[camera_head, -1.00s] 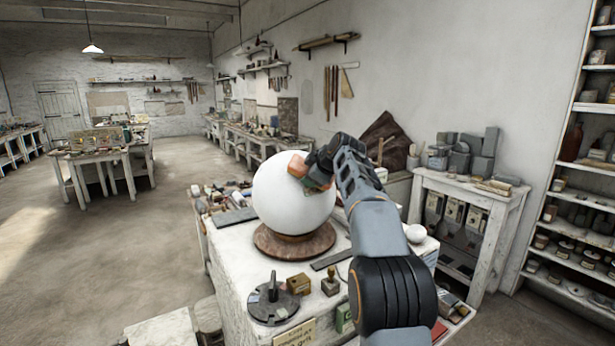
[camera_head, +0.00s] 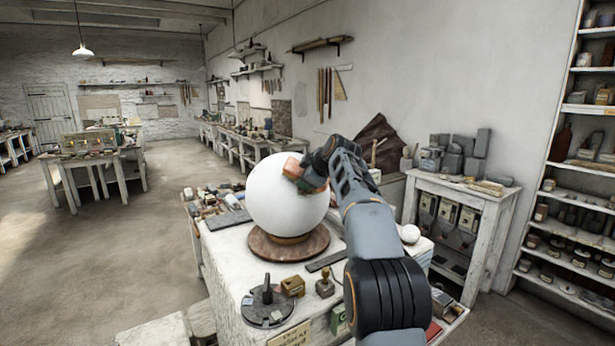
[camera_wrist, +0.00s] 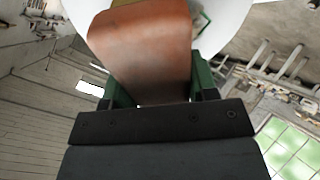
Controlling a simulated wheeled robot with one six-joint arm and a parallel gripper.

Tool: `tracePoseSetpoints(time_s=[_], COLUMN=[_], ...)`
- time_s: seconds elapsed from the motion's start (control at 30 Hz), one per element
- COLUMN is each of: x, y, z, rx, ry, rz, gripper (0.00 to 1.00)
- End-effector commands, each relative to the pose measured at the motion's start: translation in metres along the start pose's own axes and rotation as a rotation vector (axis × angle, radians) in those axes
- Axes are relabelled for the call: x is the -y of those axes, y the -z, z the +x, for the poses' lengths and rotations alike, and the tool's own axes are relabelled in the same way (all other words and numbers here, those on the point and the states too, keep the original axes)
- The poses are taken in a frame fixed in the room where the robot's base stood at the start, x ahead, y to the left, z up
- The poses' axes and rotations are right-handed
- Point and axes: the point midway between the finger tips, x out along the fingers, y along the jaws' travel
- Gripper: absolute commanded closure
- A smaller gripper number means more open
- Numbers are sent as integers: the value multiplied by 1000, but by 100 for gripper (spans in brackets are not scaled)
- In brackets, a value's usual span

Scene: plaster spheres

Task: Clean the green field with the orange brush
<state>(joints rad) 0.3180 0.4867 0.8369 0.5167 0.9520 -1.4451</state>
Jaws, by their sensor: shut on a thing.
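The large white plaster sphere (camera_head: 275,205) sits on a round brown base (camera_head: 262,246) on the workbench. My gripper (camera_head: 316,168) is at the sphere's upper right, shut on the orange brush (camera_head: 296,166). The brush lies against or very close to the sphere; contact is not clear. In the wrist view, the brush's orange body (camera_wrist: 145,45) fills the middle between my green fingers, with the white sphere (camera_wrist: 232,14) behind it. A small green-edged shape (camera_wrist: 203,22) shows beside the brush there. No clear green field is visible on the sphere; the brush covers part of its surface.
The white workbench (camera_head: 228,262) also holds a dark round turntable (camera_head: 267,304), small blocks, tools at the left and a small white ball (camera_head: 409,234). A side table (camera_head: 465,190) and tall shelf (camera_head: 575,160) stand right. Open floor (camera_head: 110,250) lies left.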

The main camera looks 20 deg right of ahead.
Motion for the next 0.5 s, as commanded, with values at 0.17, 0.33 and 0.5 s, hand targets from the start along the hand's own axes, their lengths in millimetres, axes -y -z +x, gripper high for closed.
tracePoseSetpoints(time_s=[0.17, 0.33, 0.5], x=[0, 0, -1], y=[0, 0, 0], z=[3, 6, 9], rx=[-1, -1, -1], ry=[-1, -1, -1], rz=[0, 0, -1], gripper=[74, 74, 74])
